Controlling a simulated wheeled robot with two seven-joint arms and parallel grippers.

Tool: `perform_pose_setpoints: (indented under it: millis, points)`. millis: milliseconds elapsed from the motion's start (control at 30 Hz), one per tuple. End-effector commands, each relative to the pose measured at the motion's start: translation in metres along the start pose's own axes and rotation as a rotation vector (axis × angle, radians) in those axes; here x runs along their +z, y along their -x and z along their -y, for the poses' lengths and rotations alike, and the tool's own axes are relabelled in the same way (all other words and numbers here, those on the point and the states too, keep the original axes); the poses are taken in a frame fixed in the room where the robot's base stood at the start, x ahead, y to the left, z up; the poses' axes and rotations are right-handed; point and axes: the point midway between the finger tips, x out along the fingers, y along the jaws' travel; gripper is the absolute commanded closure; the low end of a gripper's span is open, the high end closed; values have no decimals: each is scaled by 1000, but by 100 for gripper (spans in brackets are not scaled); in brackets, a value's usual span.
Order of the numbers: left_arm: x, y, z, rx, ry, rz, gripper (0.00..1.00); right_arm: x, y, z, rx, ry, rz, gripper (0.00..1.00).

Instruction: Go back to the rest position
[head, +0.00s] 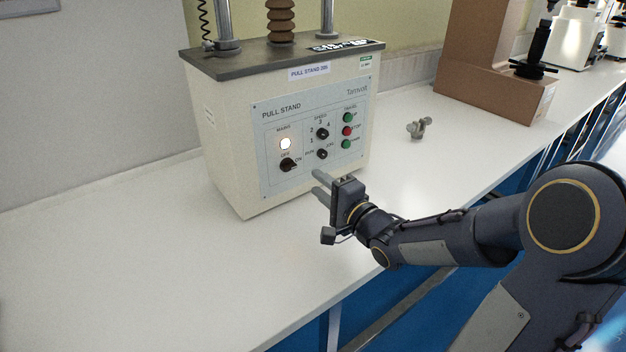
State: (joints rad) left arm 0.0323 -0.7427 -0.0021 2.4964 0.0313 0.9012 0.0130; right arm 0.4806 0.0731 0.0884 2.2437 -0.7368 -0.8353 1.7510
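My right gripper (316,180) is in front of the lower right part of the pull stand (230,130), over the white bench. Its two fingers point left toward the control panel (330,120) and stand apart with nothing between them. It appears clear of the panel's knobs and buttons. The mains lamp (285,143) glows white above a black rotary switch (288,164). My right arm comes in from the right, over the bench's front edge. My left gripper is not in view.
The white bench (100,260) is clear at the left and front. A small grey metal fixture (419,128) lies right of the stand. The floor below is blue.

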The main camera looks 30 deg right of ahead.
Motion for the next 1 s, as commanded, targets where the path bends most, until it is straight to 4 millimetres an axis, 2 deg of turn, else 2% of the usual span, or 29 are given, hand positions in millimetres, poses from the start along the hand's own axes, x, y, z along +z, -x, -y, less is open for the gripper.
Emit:
perform_pose_setpoints:
  millis: [267, 367, 433, 567, 700, 833, 1000]
  points:
    - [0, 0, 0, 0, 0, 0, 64, 0, 1, 0, 15, 25, -10, 68]
    - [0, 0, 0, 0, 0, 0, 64, -1, 10, 0, 85, 127, -48, 68]
    - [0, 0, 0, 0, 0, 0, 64, -1, 23, -2, 181, 246, -80, 68]
    - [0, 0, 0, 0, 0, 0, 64, 8, 65, -15, 421, 489, -70, 68]
    - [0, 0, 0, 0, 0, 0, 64, 36, 120, -38, 642, 683, 88, 68]
    - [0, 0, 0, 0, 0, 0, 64, 66, 161, -54, 742, 798, 286, 68]
    - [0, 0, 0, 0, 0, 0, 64, 104, 209, -68, 774, 907, 555, 68]
